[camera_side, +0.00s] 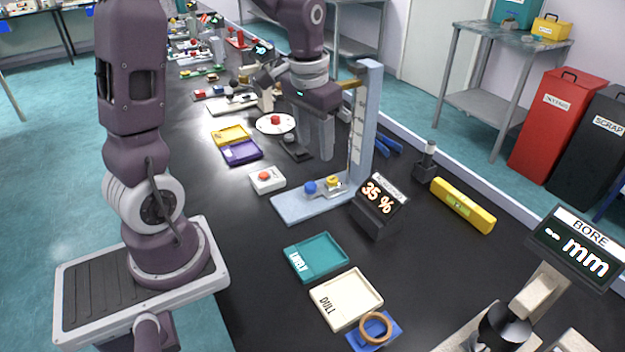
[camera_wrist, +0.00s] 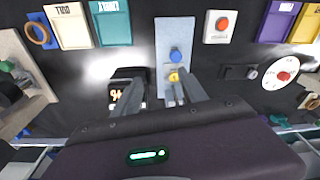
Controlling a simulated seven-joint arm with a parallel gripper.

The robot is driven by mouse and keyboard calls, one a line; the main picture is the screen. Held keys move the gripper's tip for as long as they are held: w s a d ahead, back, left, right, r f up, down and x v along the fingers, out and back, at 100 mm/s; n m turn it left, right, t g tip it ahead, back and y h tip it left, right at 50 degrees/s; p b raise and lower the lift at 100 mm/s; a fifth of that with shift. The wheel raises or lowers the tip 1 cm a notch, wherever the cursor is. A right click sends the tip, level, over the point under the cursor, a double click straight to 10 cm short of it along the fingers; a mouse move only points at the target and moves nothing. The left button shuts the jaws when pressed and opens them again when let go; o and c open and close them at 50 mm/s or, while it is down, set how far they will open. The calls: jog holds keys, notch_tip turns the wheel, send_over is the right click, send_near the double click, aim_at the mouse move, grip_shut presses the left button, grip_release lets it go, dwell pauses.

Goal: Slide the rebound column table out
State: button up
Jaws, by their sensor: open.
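The rebound column is a pale blue-grey upright (camera_side: 366,120) rising from a flat base plate (camera_side: 290,207). The plate also shows in the wrist view (camera_wrist: 174,28). A blue knob (camera_side: 310,187) and a yellow knob (camera_side: 333,182) sit on it near the column foot. In the wrist view the blue knob (camera_wrist: 176,55) is farther from my gripper than the yellow one (camera_wrist: 174,77). Which part is the sliding table is not clear. My gripper (camera_side: 319,151) is open and empty, pointing down above the base. In the wrist view its fingers (camera_wrist: 161,84) appear around the plate's near end.
A display (camera_side: 380,203) reading 35 % stands right of the base. A white box with a red button (camera_side: 266,179) is at its left. Teal (camera_side: 316,257) and cream (camera_side: 345,298) trays lie in front. A yellow level-like bar (camera_side: 463,205) lies to the right.

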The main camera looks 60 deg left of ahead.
jog(key=g, duration=0.1)
send_over(311, 184)
jog(key=shift+n, duration=0.3)
notch_tip(311, 184, down, 7)
notch_tip(311, 184, down, 7)
grip_shut()
dwell(0.9)
